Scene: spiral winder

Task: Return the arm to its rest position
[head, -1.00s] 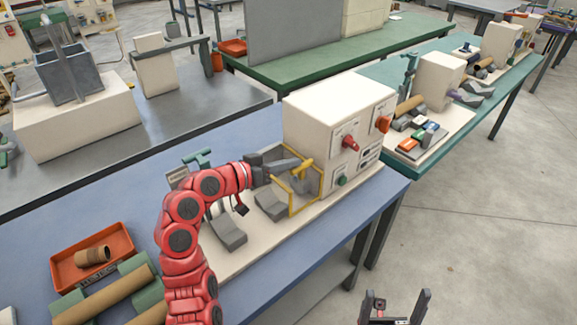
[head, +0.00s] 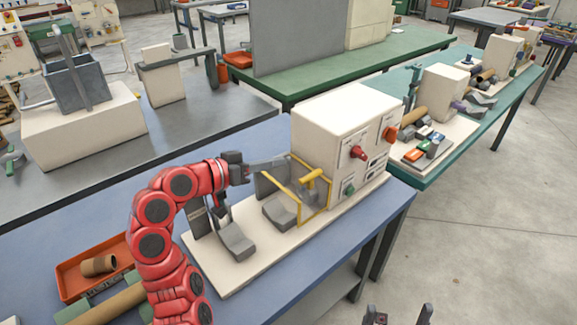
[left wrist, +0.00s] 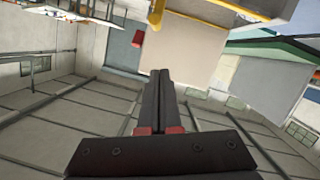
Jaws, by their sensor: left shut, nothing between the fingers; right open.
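My left arm is red and reaches in from the lower left in the head view. Its gripper (head: 284,161) is shut and empty, above the winder's base and beside the yellow guard frame (head: 327,200); whether it touches anything is unclear. In the left wrist view its dark fingers (left wrist: 160,76) lie together with nothing between them. The winder (head: 335,130) is a cream box with a red knob (head: 359,153) and an orange-red knob (head: 391,134). My right gripper (head: 398,314) is open and empty at the bottom edge, partly cut off.
The blue bench (head: 70,238) holds an orange tray (head: 72,289) with a brown roll (head: 98,265) at the left. A grey block (head: 238,241) stands on the cream base below my left gripper. Open floor (head: 480,260) lies to the right.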

